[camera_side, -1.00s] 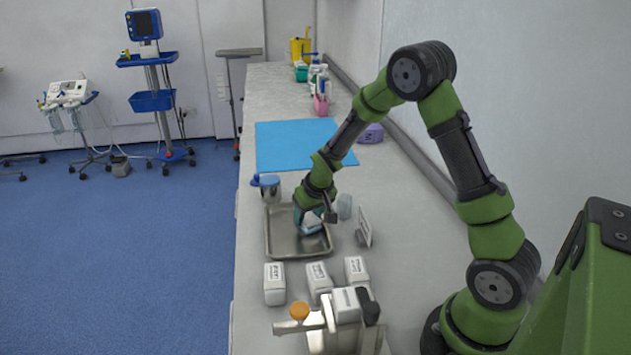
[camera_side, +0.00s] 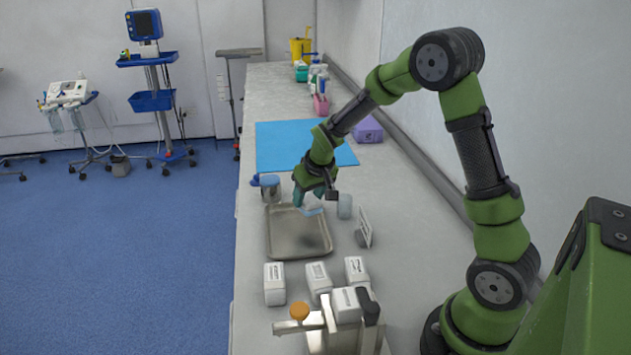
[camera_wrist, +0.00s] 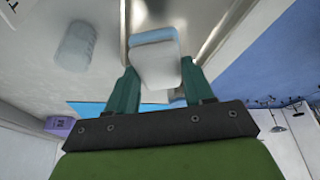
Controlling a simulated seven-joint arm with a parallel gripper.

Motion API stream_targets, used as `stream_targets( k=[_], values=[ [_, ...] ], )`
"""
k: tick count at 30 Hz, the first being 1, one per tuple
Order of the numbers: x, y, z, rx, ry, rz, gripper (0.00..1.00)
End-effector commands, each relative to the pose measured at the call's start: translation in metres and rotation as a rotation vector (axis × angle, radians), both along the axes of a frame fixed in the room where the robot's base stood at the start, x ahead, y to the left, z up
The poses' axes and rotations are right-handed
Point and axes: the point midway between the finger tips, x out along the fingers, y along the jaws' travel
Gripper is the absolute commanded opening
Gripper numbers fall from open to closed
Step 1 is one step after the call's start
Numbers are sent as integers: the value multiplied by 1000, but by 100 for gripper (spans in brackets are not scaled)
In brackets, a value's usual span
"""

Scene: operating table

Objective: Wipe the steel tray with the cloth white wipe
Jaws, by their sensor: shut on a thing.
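The steel tray (camera_side: 300,238) lies on the counter, empty in the part I see. My gripper (camera_side: 305,205) is over its far edge in the side view. In the wrist view my gripper (camera_wrist: 153,88) has its two green fingers on either side of the white wipe (camera_wrist: 155,63), a pale block with a light blue face, and is shut on it. The wipe's blue part also shows below the fingers in the side view (camera_side: 312,212). A part of the tray (camera_wrist: 200,20) shows beyond the wipe in the wrist view. Whether the wipe touches the tray is unclear.
A clear cup (camera_side: 344,206) stands right of the tray, near an upright label card (camera_side: 363,228). A blue-lidded jar (camera_side: 270,188) stands at the tray's far left. White boxes (camera_side: 318,278) stand in front. A blue mat (camera_side: 290,145) lies flat behind.

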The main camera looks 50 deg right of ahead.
Motion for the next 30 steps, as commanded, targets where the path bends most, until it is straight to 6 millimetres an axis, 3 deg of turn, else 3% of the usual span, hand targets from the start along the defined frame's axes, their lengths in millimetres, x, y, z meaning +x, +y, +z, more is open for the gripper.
stream_targets(
  k=[10, 21, 30],
  values=[
    [0, 0, 3, 0, -1, 0, 28],
    [0, 0, 31, 0, -1, -1, 28],
    [0, 0, 31, 0, 0, -1, 28]
  ],
)
